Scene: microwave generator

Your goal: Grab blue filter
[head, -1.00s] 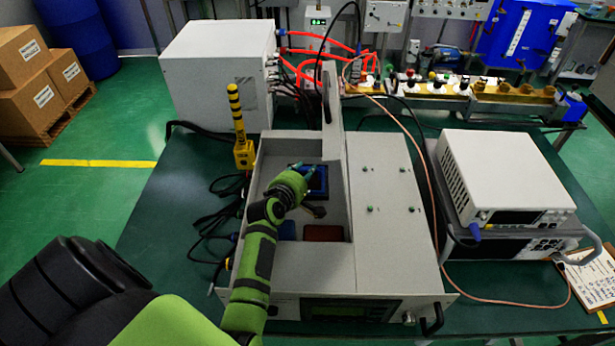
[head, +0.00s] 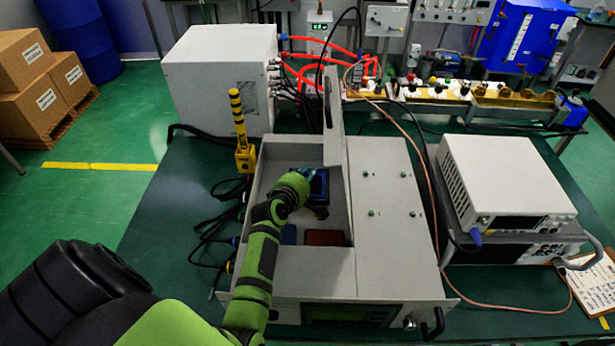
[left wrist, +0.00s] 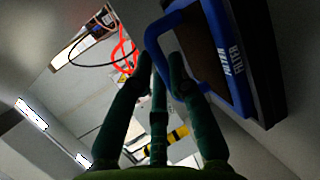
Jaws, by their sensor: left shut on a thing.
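The blue filter (head: 321,187) is inside the open grey case, near its back right wall. In the left wrist view, the filter (left wrist: 262,75) is upper right, with white lettering and a blue loop handle. My left gripper (head: 309,174) reaches into the case. In the left wrist view, its green fingers (left wrist: 160,65) are closed around the handle's lower end, with one finger passing by the loop. The gripper hides part of the filter in the head view. My right gripper is not in view.
The grey case (head: 258,202) has walls around the filter and a raised lid panel (head: 333,100) behind. A red block (head: 324,237) and a blue block (head: 287,234) lie in its front. A yellow-black signal pole (head: 240,125) stands left of it.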

